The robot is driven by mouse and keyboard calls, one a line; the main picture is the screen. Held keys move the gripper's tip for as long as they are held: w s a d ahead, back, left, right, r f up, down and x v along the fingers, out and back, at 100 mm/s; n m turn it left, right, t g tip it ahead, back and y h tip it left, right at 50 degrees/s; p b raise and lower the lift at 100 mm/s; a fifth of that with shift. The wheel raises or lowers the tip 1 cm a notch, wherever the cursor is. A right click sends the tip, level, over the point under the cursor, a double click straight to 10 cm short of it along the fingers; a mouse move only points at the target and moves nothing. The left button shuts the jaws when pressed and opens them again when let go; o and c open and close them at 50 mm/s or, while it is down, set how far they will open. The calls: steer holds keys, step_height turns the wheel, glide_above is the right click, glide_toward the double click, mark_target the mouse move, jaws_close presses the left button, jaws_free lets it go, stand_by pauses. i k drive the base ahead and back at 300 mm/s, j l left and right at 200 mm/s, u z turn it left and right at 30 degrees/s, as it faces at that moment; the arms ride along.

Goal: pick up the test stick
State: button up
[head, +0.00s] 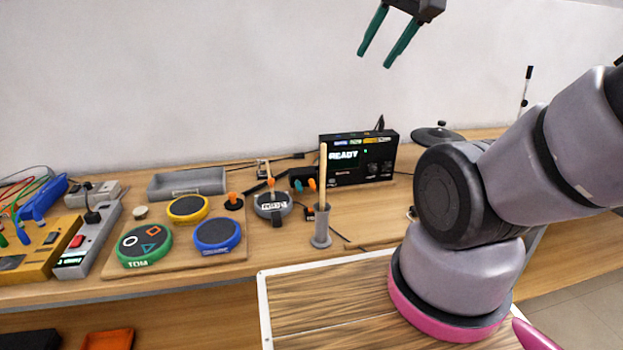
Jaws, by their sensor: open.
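A pale wooden stick (323,172), which looks like the test stick, stands upright in a small grey holder (320,229) on the wooden bench. Its lower part is hidden inside the holder. A second, shorter stick (269,174) stands at a grey round piece (272,205) to its left; I cannot tell from a label which one is the test stick. My gripper (374,62) hangs high at the top of the view, well above and to the right of both sticks. Its two green fingers are apart with nothing between them.
A black box reading READY (358,160) stands behind the upright stick. Green, yellow and blue round pads (217,234) lie on a wooden board (185,259) at left. Bare bench (365,228) shows right of the holder.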

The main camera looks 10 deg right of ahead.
mark_target(323, 145)
steer(key=i, duration=0.25)
steer(key=k+j, duration=0.5)
steer(key=j, duration=0.2)
steer(key=k+j, duration=0.55)
steer(key=j, duration=0.15)
steer(key=i+z, duration=0.05)
